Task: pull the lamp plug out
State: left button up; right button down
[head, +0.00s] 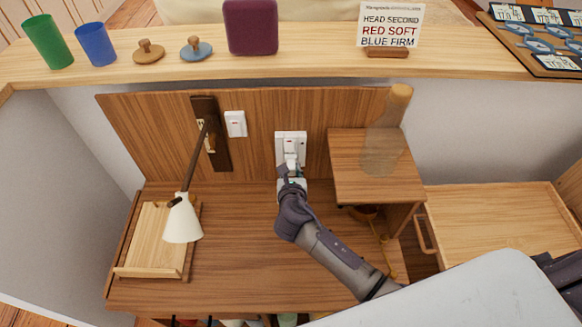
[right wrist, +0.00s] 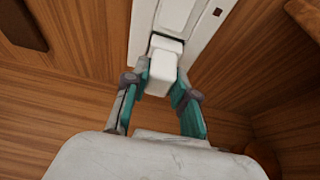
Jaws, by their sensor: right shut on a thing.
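A white wall socket plate (head: 291,138) is on the wooden back panel above the desk, and it also shows in the right wrist view (right wrist: 198,22). A white plug (right wrist: 163,68) sits at the socket, with its head toward me. My right gripper (head: 291,178) is at the socket, with its teal fingers closed on both sides of the plug in the right wrist view (right wrist: 161,90). I cannot tell whether the plug is fully seated. The lamp has a white shade (head: 182,220) on a brown arm, left of the socket. My left gripper is not in view.
A wooden box-like unit (head: 365,165) stands close right of my gripper, with a translucent bottle-like shape (head: 388,125) at it. A white switch (head: 236,124) is left of the socket. A tilted wooden board (head: 155,240) lies at the desk's left. The desk middle (head: 245,265) is clear.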

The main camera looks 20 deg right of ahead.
jog(key=shift+s+a+p, duration=0.25)
jog(key=shift+s+p, duration=0.2)
jog(key=shift+s, duration=0.45)
jog(key=shift+s+a+p, duration=0.25)
jog(key=shift+s+p, duration=0.15)
jog(key=shift+s, duration=0.5)
jog(key=shift+s+a+p, duration=0.25)
jog(key=shift+s+p, duration=0.2)
jog(key=shift+s, duration=0.45)
